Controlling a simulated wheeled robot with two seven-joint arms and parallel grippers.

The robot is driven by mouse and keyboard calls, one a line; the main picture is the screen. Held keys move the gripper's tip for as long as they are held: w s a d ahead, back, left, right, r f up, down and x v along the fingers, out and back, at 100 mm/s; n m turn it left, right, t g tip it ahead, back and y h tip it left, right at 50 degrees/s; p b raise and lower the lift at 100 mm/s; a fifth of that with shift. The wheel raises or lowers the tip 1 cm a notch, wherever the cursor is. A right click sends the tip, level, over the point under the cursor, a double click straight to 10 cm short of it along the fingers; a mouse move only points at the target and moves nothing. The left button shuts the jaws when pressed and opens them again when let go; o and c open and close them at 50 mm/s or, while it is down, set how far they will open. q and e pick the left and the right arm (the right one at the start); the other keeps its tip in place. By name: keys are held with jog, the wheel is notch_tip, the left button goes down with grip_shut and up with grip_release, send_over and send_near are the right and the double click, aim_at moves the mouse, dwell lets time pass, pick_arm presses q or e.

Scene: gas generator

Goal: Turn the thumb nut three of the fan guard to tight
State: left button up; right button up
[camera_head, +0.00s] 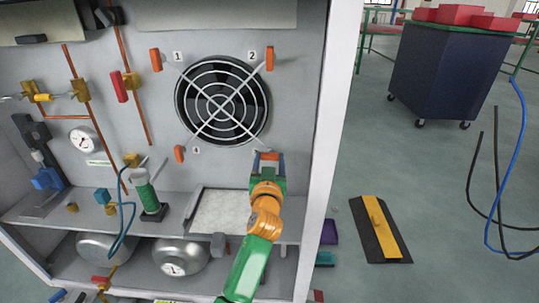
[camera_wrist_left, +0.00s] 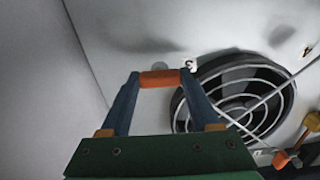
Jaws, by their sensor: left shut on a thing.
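The round fan guard (camera_head: 222,101) with white rings and crossed bars is on the grey panel. Thumb nut three (camera_head: 268,156) is orange, at the guard's lower right corner. My left gripper (camera_head: 267,157) is shut on it. In the left wrist view, the orange thumb nut three (camera_wrist_left: 160,79) spans between the two blue fingertips, beside the printed "3" (camera_wrist_left: 190,65). Its far side is hidden. The other orange nuts sit at the remaining corners: nut one (camera_head: 155,59), nut two (camera_head: 269,58) and nut four (camera_head: 179,154), all looking upright in the head view. My right gripper is out of view.
A shelf with a pale tray (camera_head: 222,211) and a green cylinder (camera_head: 147,197) lies below the fan. The cabinet's right side wall (camera_head: 330,120) stands close to my left arm. Copper pipes and a gauge (camera_head: 82,139) are to the left.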

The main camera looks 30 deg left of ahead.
pick_arm(q)
jog(key=m+p, duration=0.1)
jog(key=m, duration=0.2)
jog(key=shift+r+m+p, duration=0.15)
jog(key=shift+m+p, duration=0.15)
jog(key=shift+m, duration=0.1)
jog(key=shift+m+p, duration=0.35)
jog(key=shift+m, duration=0.55)
jog(key=m+p, duration=0.1)
jog(key=m, duration=0.3)
jog(key=shift+m+p, duration=0.3)
jog(key=m+p, duration=0.1)
jog(key=m, duration=0.3)
jog(key=shift+m+p, duration=0.45)
jog(key=shift+m, duration=1.15)
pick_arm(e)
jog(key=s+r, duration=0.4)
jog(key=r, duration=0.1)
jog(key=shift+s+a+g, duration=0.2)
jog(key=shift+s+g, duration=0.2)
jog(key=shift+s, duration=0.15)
